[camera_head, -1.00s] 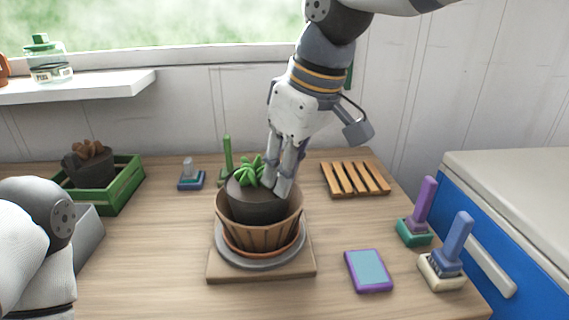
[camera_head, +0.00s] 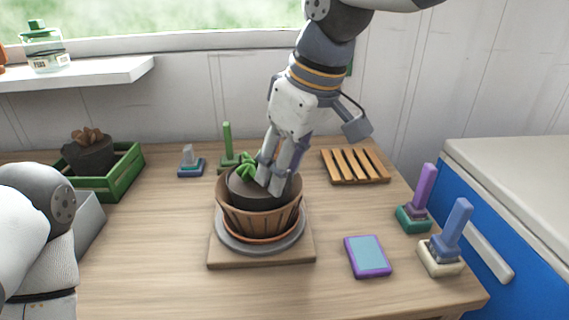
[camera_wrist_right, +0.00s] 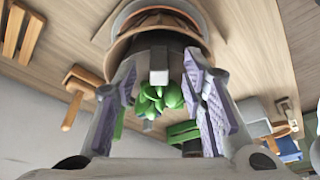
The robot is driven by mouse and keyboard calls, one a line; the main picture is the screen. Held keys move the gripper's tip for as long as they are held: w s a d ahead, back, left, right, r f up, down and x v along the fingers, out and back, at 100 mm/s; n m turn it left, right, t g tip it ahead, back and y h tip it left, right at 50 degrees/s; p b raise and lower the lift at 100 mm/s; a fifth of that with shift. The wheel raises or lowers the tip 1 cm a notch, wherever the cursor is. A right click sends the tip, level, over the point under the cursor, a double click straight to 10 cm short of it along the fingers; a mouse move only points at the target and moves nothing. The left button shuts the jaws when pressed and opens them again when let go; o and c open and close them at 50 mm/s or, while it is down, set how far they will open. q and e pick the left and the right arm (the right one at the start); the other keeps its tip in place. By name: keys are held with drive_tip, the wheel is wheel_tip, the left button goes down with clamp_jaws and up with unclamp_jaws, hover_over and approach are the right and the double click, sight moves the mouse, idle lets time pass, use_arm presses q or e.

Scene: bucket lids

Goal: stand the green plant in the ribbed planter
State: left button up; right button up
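The green plant (camera_head: 247,165) has bright green leaves in a dark grey pot (camera_head: 243,190). The pot sits inside the ribbed planter (camera_head: 258,223), a brown slatted tub, with its upper part above the planter's rim. My right gripper (camera_head: 270,188) is at the plant from above, partly covering leaves and pot. In the right wrist view its fingers (camera_wrist_right: 160,62) are apart, with the leaves (camera_wrist_right: 160,98) between them and the tips against or near the pot. I cannot tell whether they press on it. My left arm shows at the lower left; its gripper is not in view.
The planter stands on a grey saucer and a square board (camera_head: 222,256). A green crate (camera_head: 128,172) with another potted plant is at the left. A slatted wooden rack (camera_head: 356,167), a purple-framed tablet (camera_head: 368,257) and upright blocks (camera_head: 449,240) stand to the right.

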drive_tip(key=shift+c, duration=0.6)
drive_tip(key=v, duration=0.9)
drive_tip(key=shift+w, duration=0.25)
drive_tip(key=shift+a, duration=0.15)
